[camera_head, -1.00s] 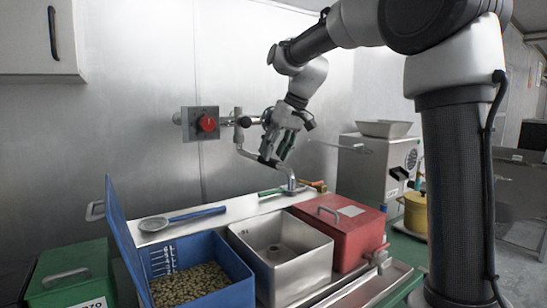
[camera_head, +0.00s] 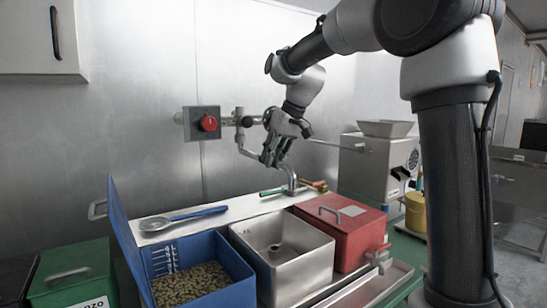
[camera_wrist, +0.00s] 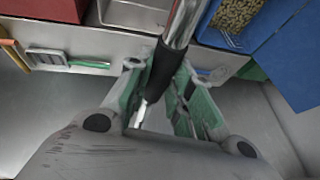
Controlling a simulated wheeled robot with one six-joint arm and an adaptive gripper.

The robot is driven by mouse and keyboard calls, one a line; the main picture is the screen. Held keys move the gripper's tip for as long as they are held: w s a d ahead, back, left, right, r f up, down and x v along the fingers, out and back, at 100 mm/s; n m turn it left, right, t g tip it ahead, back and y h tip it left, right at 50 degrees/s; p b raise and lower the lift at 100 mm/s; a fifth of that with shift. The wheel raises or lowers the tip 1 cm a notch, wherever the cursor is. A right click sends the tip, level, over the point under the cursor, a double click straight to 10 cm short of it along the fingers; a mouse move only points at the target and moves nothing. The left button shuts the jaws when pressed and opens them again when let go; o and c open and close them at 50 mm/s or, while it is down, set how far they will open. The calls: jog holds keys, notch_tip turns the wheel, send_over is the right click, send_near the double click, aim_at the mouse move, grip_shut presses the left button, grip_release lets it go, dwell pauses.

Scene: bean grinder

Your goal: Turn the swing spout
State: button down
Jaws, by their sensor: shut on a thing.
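The swing spout (camera_head: 248,153) is a bent metal pipe. It runs from the wall fitting out to the right, and its downturned end is over the ledge behind the steel basin (camera_head: 302,280). My gripper (camera_head: 271,158) is on the spout's middle stretch. In the wrist view the spout (camera_wrist: 184,22) is bright metal with a black sleeve, and the sleeve lies between the green-padded fingers of my gripper (camera_wrist: 158,72). The fingers are shut on it. The spout's wall end is hidden behind my gripper in the wrist view.
A red-knobbed switch box (camera_head: 205,123) is on the wall to the left. Below stand a blue bin (camera_head: 234,282) of beans with a raised lid and a red box (camera_head: 352,240). A blue-handled scoop (camera_head: 155,224) lies on the ledge. A grinder (camera_head: 372,170) stands at right.

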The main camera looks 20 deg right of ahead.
jog(key=shift+s+a, duration=0.15)
jog(key=shift+a, duration=0.35)
jog(key=w+a+m+t+h, duration=0.1)
jog(key=a+m+h, duration=0.2)
jog(key=a+m, duration=0.6)
jog(key=shift+w+a+h, duration=0.4)
jog(key=shift+a, duration=2.85)
jog(key=c, duration=1.3)
grip_release()
jog(key=shift+r, duration=0.1)
